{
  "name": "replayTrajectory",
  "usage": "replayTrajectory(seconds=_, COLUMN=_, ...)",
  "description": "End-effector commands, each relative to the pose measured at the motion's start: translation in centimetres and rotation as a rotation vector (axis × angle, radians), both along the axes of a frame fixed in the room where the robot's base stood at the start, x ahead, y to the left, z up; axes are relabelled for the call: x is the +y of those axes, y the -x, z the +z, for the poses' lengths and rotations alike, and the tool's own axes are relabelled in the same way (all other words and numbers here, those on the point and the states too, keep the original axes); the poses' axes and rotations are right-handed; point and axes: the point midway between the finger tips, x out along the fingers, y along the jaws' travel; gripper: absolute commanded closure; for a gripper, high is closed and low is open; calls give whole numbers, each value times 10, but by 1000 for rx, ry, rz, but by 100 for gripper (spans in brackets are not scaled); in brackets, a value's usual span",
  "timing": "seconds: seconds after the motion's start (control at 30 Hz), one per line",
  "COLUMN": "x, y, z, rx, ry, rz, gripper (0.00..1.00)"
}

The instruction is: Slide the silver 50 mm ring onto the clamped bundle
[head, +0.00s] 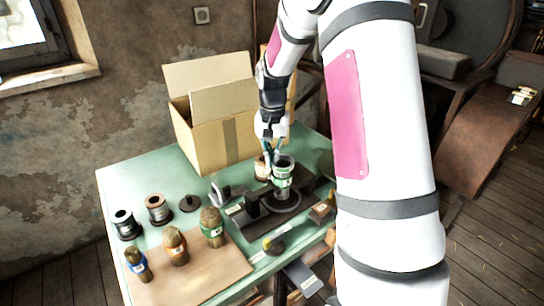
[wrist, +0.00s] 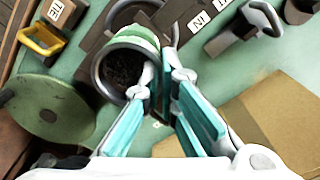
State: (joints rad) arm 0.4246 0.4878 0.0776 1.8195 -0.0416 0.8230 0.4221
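The silver ring (head: 284,161) is at the top of the green-banded bundle (head: 282,183), which stands upright in the dark press fixture. In the wrist view the ring (wrist: 97,72) shows as a round grey rim, with dark, rough bundle material inside it and the green and white band (wrist: 140,36) beyond. My gripper (head: 272,153) comes down from above at the ring's left edge. In the wrist view its fingertips (wrist: 166,78) are close together at the ring's right wall and seem to pinch it. How far the ring surrounds the bundle is hard to tell.
A cardboard box (head: 205,140) stands behind on the green table (head: 120,180). Two spools (head: 157,208) and an upright grey ring-shaped piece (head: 220,192) are left of the fixture. A wooden board (head: 205,277) with three banded bundles (head: 175,246) lies in front. Small labelled blocks (head: 320,211) sit right.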

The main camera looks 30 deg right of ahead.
Motion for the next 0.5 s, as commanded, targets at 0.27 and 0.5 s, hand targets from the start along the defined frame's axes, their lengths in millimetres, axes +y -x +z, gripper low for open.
replayTrajectory(seconds=0.27, x=1, y=4, z=-10, rx=19, ry=-6, rz=-1, gripper=89)
replayTrajectory(seconds=0.5, x=1, y=4, z=-10, rx=18, ry=-7, rz=-1, gripper=72)
